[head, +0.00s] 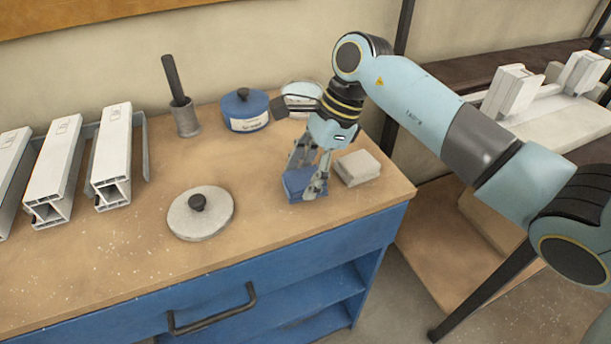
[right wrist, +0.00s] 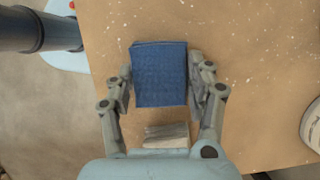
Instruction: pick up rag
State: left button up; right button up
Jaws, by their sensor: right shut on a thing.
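The rag is a blue folded cloth (head: 297,184) near the right end of the wooden bench top in the head view. It also shows in the right wrist view (right wrist: 160,75), square and between the fingers. My right gripper (head: 310,188) reaches down over it and is shut on it, one finger at each side. In the right wrist view the fingers (right wrist: 164,88) flank the cloth's left and right edges. Whether the cloth touches the bench cannot be told for sure. My left gripper is not in view.
A pale grey block (head: 357,167) lies right beside the rag. A round lid (head: 201,213) with a black knob lies to the left. The front bench top is clear.

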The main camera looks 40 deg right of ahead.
aim_at(296, 178)
jog(key=shift+r, duration=0.6)
notch_tip(296, 178, up, 3)
jog(key=shift+w+f+b, duration=0.1)
jog(key=shift+f+b, duration=0.1)
jog(key=shift+b, duration=0.15)
jog(key=s+d+r, duration=0.4)
jog(key=s+r, duration=0.3)
jog(key=s, duration=0.4)
jog(key=shift+d, duration=0.2)
